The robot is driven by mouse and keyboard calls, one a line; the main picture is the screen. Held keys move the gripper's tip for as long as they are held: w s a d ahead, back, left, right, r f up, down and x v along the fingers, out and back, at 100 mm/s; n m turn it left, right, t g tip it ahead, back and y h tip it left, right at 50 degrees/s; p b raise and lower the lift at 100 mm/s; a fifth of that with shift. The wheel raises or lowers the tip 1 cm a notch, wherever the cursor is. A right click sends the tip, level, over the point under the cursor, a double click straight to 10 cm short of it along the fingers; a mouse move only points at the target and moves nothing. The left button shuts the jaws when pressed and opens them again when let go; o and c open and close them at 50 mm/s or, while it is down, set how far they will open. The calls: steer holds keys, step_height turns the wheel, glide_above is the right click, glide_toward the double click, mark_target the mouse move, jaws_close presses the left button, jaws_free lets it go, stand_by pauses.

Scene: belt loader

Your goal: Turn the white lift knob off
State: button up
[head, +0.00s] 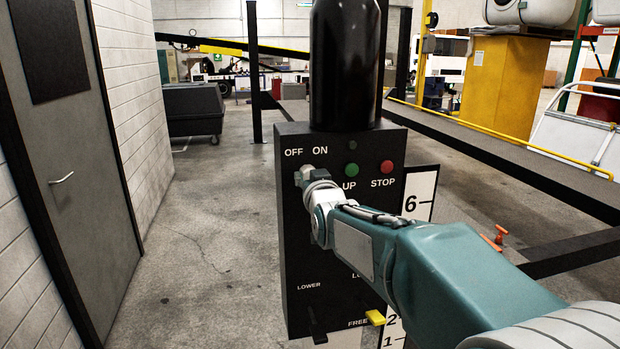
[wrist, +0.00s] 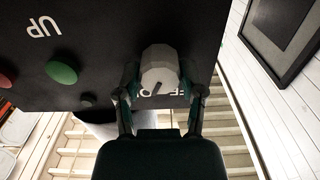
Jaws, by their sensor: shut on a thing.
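The white lift knob (wrist: 160,66) is on the black control box (head: 345,235), beneath the OFF and ON labels in the head view. My gripper (wrist: 161,78) is shut on the knob, with one finger on each side in the wrist view. A short dark mark shows on the knob's face there, slanting toward the partly hidden lettering. In the head view my gripper (head: 304,175) reaches the box's upper left, and my wrist hides most of the knob.
The green UP button (head: 351,170) and red STOP button (head: 386,167) are right of my gripper. A black cylinder (head: 345,65) stands above the box. A yellow FREE lever (head: 375,317) is low on it. Open floor lies left, beside a grey door (head: 75,150).

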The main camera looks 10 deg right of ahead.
steer(key=n, duration=0.6)
steer(key=shift+a, duration=0.1)
steer(key=n, duration=0.4)
steer(key=shift+n, duration=0.4)
stand_by(0.3)
steer(key=o, duration=1.1)
steer(key=shift+a, duration=0.1)
steer(key=shift+o, duration=0.2)
steer(key=s, duration=1.2)
steer(key=shift+f, duration=0.1)
